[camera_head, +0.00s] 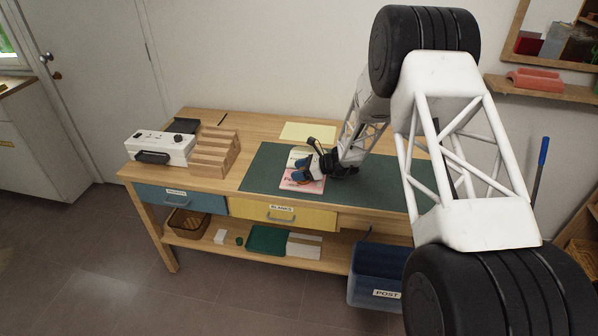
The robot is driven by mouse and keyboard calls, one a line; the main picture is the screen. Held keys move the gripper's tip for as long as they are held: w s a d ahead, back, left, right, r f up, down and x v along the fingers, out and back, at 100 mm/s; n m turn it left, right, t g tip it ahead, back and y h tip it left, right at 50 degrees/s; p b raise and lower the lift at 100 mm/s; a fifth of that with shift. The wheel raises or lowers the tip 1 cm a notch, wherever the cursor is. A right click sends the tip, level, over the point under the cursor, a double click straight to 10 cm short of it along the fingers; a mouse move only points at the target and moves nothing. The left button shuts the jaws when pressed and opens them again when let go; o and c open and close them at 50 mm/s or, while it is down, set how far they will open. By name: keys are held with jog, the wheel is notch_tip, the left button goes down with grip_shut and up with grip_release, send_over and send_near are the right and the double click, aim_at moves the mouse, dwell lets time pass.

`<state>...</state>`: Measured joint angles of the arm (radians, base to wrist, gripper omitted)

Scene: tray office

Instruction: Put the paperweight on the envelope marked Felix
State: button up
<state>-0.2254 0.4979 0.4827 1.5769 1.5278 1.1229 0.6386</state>
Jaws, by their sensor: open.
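A pink envelope (316,187) lies on the green desk mat near its front left. Red writing shows on it, but it is partly covered and too small to read surely. A cream envelope (294,154) lies just behind it, partly hidden by my gripper.
The green mat (255,178) is clear left of the envelopes. A yellow sheet (308,132) lies behind. A wooden sorter (215,155) and a white device (160,146) stand at left.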

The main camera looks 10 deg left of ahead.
jog(key=v, duration=1.2)
jog(key=shift+f, duration=0.1)
dwell(0.6)
jog(key=s+d+r+n+h, duration=0.3)
jog(key=s+d+r+n, duration=0.25)
jog(key=s+r, duration=0.7)
jog(key=s+d+r+n+h, duration=0.35)
jog(key=s+d+r, duration=0.25)
jog(key=s+r, duration=0.6)
jog(key=s+d+r+n+t+h, duration=0.1)
jog(key=s+d+n+h, duration=0.1)
jog(key=s, duration=0.7)
jog(key=s+d+r+n+h, duration=0.1)
jog(key=s+d+n+h, duration=0.1)
jog(key=s+d+n, duration=0.2)
jog(key=s+d+r+n+t+h, duration=0.1)
jog(key=s+d, duration=0.6)
jog(key=s, duration=0.9)
jog(key=shift+s+d+r+n+t+h, duration=0.25)
jog(key=shift+r+n+h, duration=0.35)
jog(key=shift+n+h, duration=0.4)
